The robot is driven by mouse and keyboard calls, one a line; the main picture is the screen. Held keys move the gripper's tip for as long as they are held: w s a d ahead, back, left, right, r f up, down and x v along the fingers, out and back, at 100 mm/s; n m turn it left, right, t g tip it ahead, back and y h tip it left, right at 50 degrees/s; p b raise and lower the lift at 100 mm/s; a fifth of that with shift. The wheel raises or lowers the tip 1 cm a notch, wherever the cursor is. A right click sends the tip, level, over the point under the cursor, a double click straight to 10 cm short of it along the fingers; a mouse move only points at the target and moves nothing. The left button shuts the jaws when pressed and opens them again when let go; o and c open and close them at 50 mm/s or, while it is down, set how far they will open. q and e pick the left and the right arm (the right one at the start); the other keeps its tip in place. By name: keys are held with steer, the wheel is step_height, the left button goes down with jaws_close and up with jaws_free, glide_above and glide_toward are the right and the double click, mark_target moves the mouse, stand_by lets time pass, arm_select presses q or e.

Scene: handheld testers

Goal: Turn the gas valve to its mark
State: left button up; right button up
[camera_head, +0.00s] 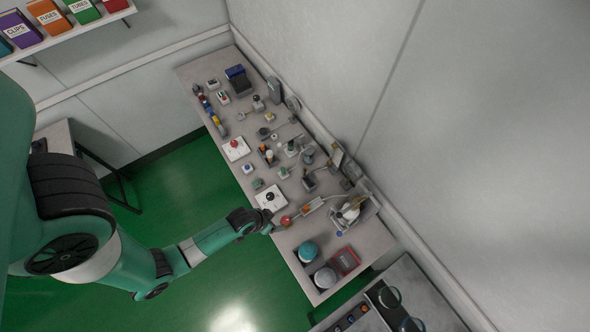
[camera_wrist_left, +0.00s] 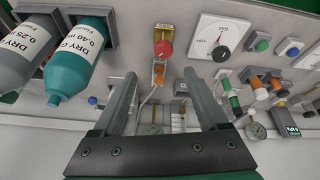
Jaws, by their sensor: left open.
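A red round knob (camera_head: 286,221) sits near the front edge of the bench, and it also shows in the left wrist view (camera_wrist_left: 163,49) with a yellow plate behind it and an orange part below it. Beside it, a white dial plate (camera_head: 262,203) carries a black pointer knob (camera_head: 269,197); the plate also shows in the wrist view (camera_wrist_left: 207,29), its lettering small. I cannot tell for sure which is the gas valve. My left gripper (camera_head: 274,227) is beside the red knob. In the wrist view its fingers (camera_wrist_left: 160,78) are apart and empty, with the red knob beyond them.
Teal (camera_head: 308,251) and grey (camera_head: 325,278) cylinders and a red box (camera_head: 345,261) stand at the bench's near end; the wrist view shows labels on the cylinders. Several instruments, buttons and cables crowd the bench (camera_head: 215,67). A wall runs along its far side.

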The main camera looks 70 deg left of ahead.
mark_target(285, 220)
arm_select(q)
steer(key=shift+m, duration=0.4)
steer(key=b+x, duration=0.2)
steer(key=x, duration=0.3)
steer(key=b+x, duration=0.3)
steer(key=x, duration=0.3)
steer(key=shift+s+a+f, duration=0.1)
steer(key=shift+a+f, duration=0.05)
steer(key=shift+a, duration=0.1)
arm_select(e)
steer(key=shift+h, duration=0.3)
step_height(285, 220, down, 4)
steer(key=shift+s+d+f, duration=0.1)
steer(key=shift+d+f, duration=0.05)
steer(key=shift+f, duration=0.1)
arm_select(q)
jaws_close()
